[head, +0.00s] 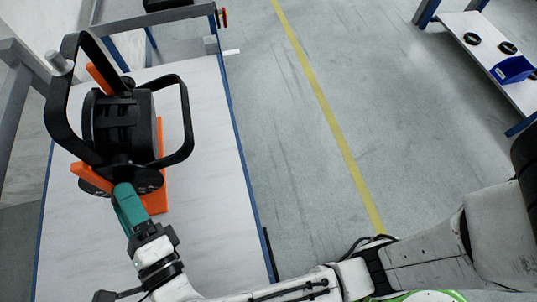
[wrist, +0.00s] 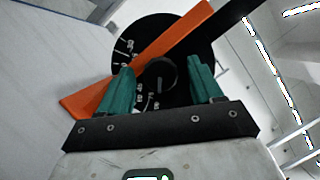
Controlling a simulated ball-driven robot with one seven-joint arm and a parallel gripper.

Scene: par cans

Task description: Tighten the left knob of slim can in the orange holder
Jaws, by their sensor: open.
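A black par can (head: 115,125) with black yoke brackets sits in an orange holder (head: 160,150) on the white table. Its round end plate (wrist: 130,35) with white scale marks faces my wrist camera. A round black knob (wrist: 161,73) sticks out from the middle of that plate. My gripper (head: 124,190) has teal fingers and is at the near side of the can. In the wrist view my gripper (wrist: 160,80) is open, with one finger on each side of the knob. I cannot tell whether the fingers touch it. A grey knob (head: 59,62) shows on the far side of the yoke.
The orange holder bar (wrist: 150,60) runs diagonally close behind my fingers. The white table (head: 205,190) is clear to the right of the can. A second bench (head: 485,55) with a blue bin (head: 513,69) stands at the far right. The floor between is free.

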